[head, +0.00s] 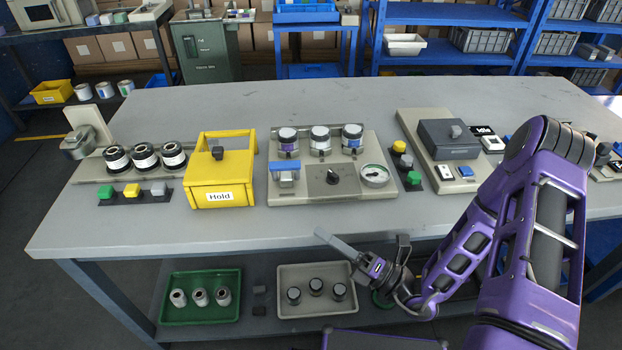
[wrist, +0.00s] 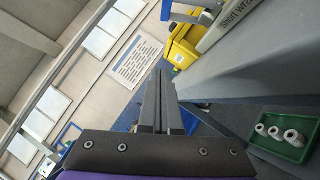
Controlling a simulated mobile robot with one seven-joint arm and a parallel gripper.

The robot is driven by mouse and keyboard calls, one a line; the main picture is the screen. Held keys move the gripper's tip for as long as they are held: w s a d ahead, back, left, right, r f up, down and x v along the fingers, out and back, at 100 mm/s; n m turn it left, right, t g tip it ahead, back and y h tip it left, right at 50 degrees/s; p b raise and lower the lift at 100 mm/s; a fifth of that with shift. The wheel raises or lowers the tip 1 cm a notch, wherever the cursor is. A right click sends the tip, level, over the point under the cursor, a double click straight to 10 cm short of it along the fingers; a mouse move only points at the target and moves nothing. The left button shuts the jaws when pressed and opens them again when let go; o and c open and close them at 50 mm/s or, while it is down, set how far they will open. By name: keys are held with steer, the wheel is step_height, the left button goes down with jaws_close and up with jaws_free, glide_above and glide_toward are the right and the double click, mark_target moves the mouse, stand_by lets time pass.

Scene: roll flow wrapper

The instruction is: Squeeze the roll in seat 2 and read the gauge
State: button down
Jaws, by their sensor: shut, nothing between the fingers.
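In the head view, three dark-rimmed, light-topped rolls (head: 320,139) stand upright in a row on the back of a grey panel (head: 290,195). I cannot read any seat numbers, so I cannot tell which is seat 2. A round white gauge (head: 375,175) sits at the panel's front right; its reading is too small to tell. A dark knob (head: 332,177) is at the middle and a blue-topped device (head: 286,172) at the left. My gripper (head: 322,234) is shut and empty, in front of the table edge and apart from the panel. Its fingers also show in the wrist view (wrist: 162,92).
A yellow "Hold" box (head: 222,195) stands left of the panel, with three dark rolls (head: 145,156) farther left. A dark-lidded unit (head: 448,140) stands right. Below are a green tray (head: 203,321) and a grey tray (head: 318,314). The table's rear is clear.

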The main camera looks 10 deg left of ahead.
steer(key=m+t, duration=0.1)
steer(key=w+d+m+t, duration=0.1)
steer(key=shift+w+r+t+h, duration=0.2)
steer(key=shift+t+h, duration=0.1)
steer(key=shift+h, duration=0.1)
glide_toward(282, 170)
steer(key=a, duration=0.1)
steer(key=s+a, duration=0.1)
steer(key=a, duration=0.1)
steer(key=shift+s+a+f, duration=0.15)
steer(key=shift+s+a, duration=0.05)
steer(key=shift+a, duration=0.1)
steer(key=w, duration=0.1)
steer(key=w+a+r, duration=0.1)
steer(key=w+r, duration=0.1)
steer(key=shift+w+a, duration=0.2)
steer(key=shift+w, duration=0.25)
steer(key=shift+w+r, duration=0.1)
steer(key=shift+r, duration=0.1)
